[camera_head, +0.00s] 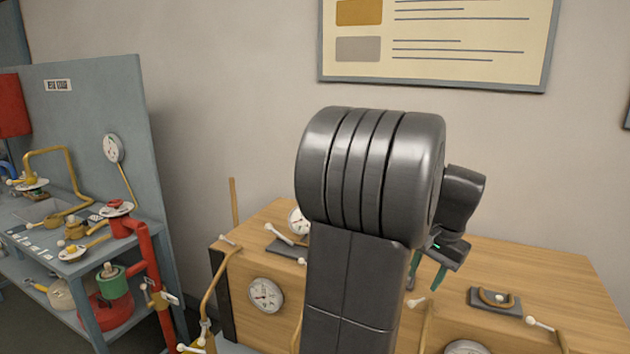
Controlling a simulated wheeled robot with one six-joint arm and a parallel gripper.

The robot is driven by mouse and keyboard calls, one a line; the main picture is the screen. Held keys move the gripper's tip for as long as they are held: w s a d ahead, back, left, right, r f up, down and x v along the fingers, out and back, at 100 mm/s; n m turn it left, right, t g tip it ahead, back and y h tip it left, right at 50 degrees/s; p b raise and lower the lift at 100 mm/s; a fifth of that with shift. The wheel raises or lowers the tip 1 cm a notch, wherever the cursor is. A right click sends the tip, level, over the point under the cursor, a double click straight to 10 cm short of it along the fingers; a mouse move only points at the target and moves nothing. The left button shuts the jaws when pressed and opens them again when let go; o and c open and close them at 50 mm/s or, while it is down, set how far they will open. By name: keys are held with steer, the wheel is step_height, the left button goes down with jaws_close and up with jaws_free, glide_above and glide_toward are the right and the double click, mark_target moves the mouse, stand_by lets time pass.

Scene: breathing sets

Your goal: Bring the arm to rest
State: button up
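My arm stands folded up in the middle of the camera_head view, its large dark grey elbow and upper link in front of the wooden bench (520,268). My gripper (424,284) shows only in part, to the right of the arm and low over the bench top. Two greenish fingers point downward, with a gap between them. I see nothing between the fingers, but the arm hides part of that area.
A black plate with a brass handle (496,299) lies on the bench to the right. A gauge (266,295) is set in the bench front. At left stands a blue-grey workbench (150,222) with a red pipe stand (143,250). A board (435,75) hangs on the wall.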

steer(key=f, duration=0.5)
steer(key=w+a+f, duration=0.1)
steer(key=f, duration=0.1)
steer(key=shift+a+f+p, duration=0.1)
steer(key=shift+f+p, duration=0.15)
steer(key=shift+p, duration=0.1)
steer(key=shift+w, duration=0.15)
steer(key=shift+a+m, duration=0.1)
steer(key=shift+m, duration=0.2)
